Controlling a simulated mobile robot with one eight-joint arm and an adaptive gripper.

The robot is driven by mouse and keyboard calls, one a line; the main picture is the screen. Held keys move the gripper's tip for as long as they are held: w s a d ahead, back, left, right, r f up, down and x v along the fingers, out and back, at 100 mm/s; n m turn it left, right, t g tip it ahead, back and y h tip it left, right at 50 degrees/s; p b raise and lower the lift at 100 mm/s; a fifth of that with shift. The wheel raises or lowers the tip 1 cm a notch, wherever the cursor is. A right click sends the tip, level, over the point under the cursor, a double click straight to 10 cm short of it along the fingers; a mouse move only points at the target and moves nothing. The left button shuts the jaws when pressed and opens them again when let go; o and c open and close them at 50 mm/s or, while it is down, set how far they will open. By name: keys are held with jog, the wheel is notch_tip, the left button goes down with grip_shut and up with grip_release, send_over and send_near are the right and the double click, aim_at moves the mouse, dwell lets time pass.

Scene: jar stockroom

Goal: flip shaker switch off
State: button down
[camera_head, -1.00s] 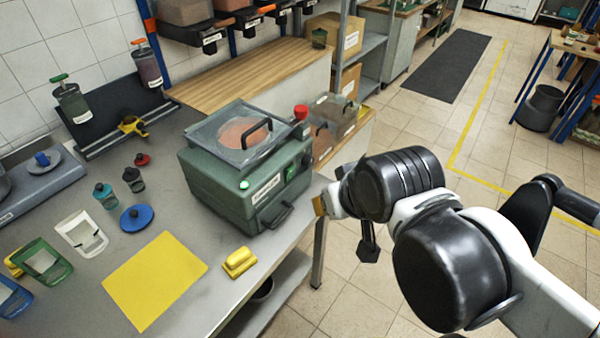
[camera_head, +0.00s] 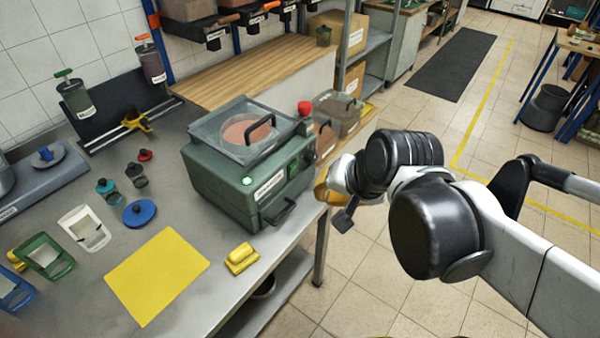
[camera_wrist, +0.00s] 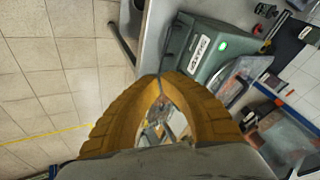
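The shaker (camera_head: 240,165) is a dark green box with a clear lid over a reddish load, standing on the grey bench. A green lamp (camera_head: 246,181) glows on its front.
A dark handle (camera_head: 280,214) sticks out low on the shaker's right side. A red knob (camera_head: 304,108) stands behind it. A yellow block (camera_head: 240,258) and yellow sheet (camera_head: 157,275) lie in front on the bench. Open floor (camera_head: 365,285) lies right of the bench.

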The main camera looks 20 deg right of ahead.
jog(key=w+d+f+m+t+y, duration=0.1)
jog(key=w+d+f+m+y, duration=0.1)
jog(key=m, duration=0.9)
jog(key=w+d+f+m+t+y+b, duration=0.1)
jog(key=w+d+f+m+y, duration=0.1)
jog(key=w+d+f+m, duration=0.2)
jog(key=w+d+m, duration=0.1)
jog(key=w+m, duration=0.2)
jog(key=m, duration=0.4)
jog(key=shift+w+d+f+y+b, duration=0.2)
jog(key=shift+d+f+y+b, duration=0.1)
jog(key=shift+f+y, duration=0.1)
jog(key=shift+a, duration=0.1)
jog(key=b, duration=0.5)
send_near(293, 172)
jog(key=x, duration=0.6)
jog(key=shift+s+f, duration=0.1)
jog(key=shift+f, duration=0.45)
jog(key=shift+w+r, duration=0.15)
jog(key=shift+w, duration=0.15)
jog(key=shift+a, duration=0.1)
